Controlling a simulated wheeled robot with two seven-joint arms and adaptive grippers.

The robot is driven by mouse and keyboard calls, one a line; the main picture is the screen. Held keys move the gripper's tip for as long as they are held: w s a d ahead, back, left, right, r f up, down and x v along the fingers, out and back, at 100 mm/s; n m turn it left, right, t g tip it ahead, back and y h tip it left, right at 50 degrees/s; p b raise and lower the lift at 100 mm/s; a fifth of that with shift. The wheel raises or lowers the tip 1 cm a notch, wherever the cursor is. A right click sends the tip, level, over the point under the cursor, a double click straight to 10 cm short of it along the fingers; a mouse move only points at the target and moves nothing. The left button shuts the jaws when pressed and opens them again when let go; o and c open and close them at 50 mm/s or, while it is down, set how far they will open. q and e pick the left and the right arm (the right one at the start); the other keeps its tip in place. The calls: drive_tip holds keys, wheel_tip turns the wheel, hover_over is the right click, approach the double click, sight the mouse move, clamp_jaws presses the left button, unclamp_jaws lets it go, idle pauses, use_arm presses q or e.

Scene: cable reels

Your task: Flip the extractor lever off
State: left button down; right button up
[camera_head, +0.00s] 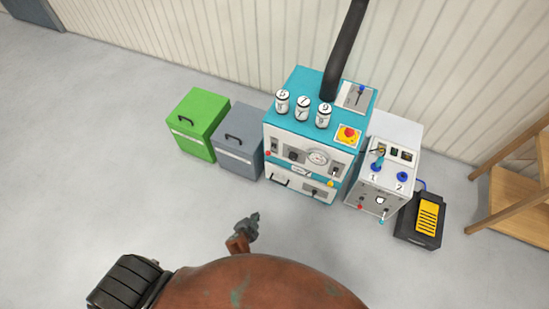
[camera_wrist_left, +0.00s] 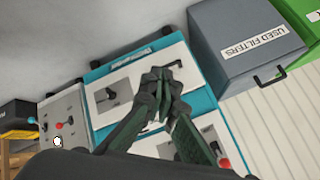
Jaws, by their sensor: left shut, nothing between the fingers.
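The teal and white extractor unit (camera_head: 300,145) with a black hose (camera_head: 345,45) stands by the wall in the head view. A blue-tipped lever (camera_head: 361,90) sits on a plate on its top. I cannot tell which one is the extractor lever. My left gripper (camera_head: 253,219) is shut and empty, in front of the unit and apart from it. In the wrist view its fingers (camera_wrist_left: 160,76) hide part of the front.
A grey bin (camera_head: 239,145) and a green bin (camera_head: 198,122) stand left of the unit. A grey control box (camera_head: 372,195) and a black pedal with a yellow top (camera_head: 427,215) stand right. A wooden rack (camera_head: 510,190) is far right. The floor in front is clear.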

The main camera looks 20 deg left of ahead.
use_arm(q)
drive_tip(key=w+d+r+m+t+y+b, duration=0.1)
drive_tip(key=w+r+t+b, duration=0.2)
drive_tip(key=w+r, duration=0.4)
drive_tip(key=w+d+r+t+y+b, duration=0.1)
drive_tip(key=w+r+t+b, duration=0.2)
drive_tip(key=w+r, duration=0.4)
wheel_tip(320, 180, up, 8)
drive_tip(key=shift+d+r+m, duration=0.15)
drive_tip(key=shift+d+m, duration=0.2)
drive_tip(key=shift+m, duration=0.05)
use_arm(e)
drive_tip(key=w, duration=0.3)
drive_tip(key=shift+w+a+g, duration=0.1)
drive_tip(key=shift+g, duration=0.2)
use_arm(q)
drive_tip(key=w+a+f+b, duration=0.3)
drive_tip(key=w+a+f, duration=0.2)
drive_tip(key=w, duration=0.4)
drive_tip(key=shift+w+a+b, duration=0.15)
drive_tip(key=shift+b, duration=0.2)
use_arm(e)
drive_tip(key=w+a+r, duration=0.2)
drive_tip(key=w+r, duration=0.2)
drive_tip(key=r, duration=0.5)
drive_tip(key=shift+w+a+r, duration=0.15)
drive_tip(key=shift+a+r, duration=0.2)
drive_tip(key=shift+a, duration=0.05)
